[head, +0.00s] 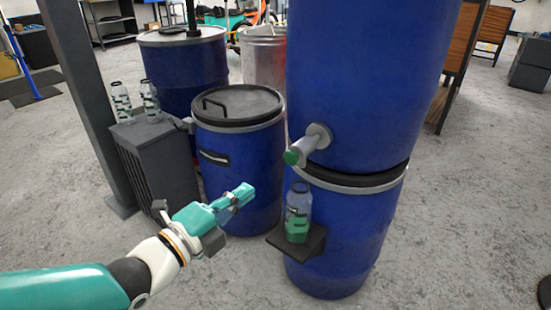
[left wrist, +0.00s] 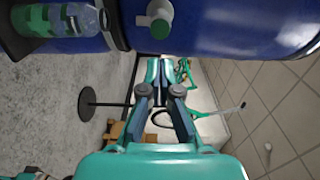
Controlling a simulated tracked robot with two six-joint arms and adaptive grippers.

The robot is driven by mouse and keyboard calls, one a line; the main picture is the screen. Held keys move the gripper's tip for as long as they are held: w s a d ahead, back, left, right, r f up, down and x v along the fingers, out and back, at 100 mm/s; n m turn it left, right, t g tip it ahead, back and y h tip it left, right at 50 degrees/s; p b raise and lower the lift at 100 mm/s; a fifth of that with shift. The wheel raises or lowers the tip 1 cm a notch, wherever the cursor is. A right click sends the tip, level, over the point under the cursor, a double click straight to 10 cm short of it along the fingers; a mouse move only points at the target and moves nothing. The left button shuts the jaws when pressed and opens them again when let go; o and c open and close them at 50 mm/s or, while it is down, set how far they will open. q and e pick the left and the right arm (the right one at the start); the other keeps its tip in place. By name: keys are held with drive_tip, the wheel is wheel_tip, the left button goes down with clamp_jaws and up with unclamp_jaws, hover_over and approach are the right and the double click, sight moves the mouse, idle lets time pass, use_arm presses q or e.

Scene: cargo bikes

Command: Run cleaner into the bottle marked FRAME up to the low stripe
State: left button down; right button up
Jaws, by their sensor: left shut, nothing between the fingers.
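A clear bottle (head: 298,212) stands upright on a small black shelf (head: 309,240) on the lower blue drum. Its lower part looks green; I cannot tell liquid from label, nor read any marking. Above it, a grey tap (head: 308,143) with a green end (head: 291,157) sticks out of the upper blue drum (head: 365,75). My left gripper (head: 243,192) is shut and empty, left of the bottle and below the tap, apart from both. The left wrist view shows the bottle (left wrist: 62,20), the tap (left wrist: 158,12) and the shut fingers (left wrist: 160,85). My right gripper is not in view.
Two more bottles (head: 121,102) (head: 150,98) stand on a dark grey box (head: 158,165) at left, beside a post (head: 88,90). A lidded blue drum (head: 238,160) stands behind my gripper. Another blue drum (head: 185,68) and a metal bin (head: 264,55) stand farther back.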

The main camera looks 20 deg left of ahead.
use_arm(q)
drive_tip(key=p, duration=0.7)
approach(289, 158)
drive_tip(key=x, duration=0.6)
drive_tip(key=shift+w+d+f, duration=0.1)
drive_tip(key=shift+f, duration=0.15)
drive_tip(key=shift+w+d, duration=0.2)
drive_tip(key=shift+w, duration=0.45)
drive_tip(key=shift+w+d+f+b, duration=0.15)
drive_tip(key=shift+w+b, duration=0.3)
drive_tip(key=shift+b, duration=0.35)
drive_tip(key=shift+w+d+b, duration=0.15)
drive_tip(key=shift+w+b, duration=0.1)
drive_tip(key=shift+b, duration=0.1)
drive_tip(key=shift+r, duration=0.3)
drive_tip(key=shift+w, duration=0.1)
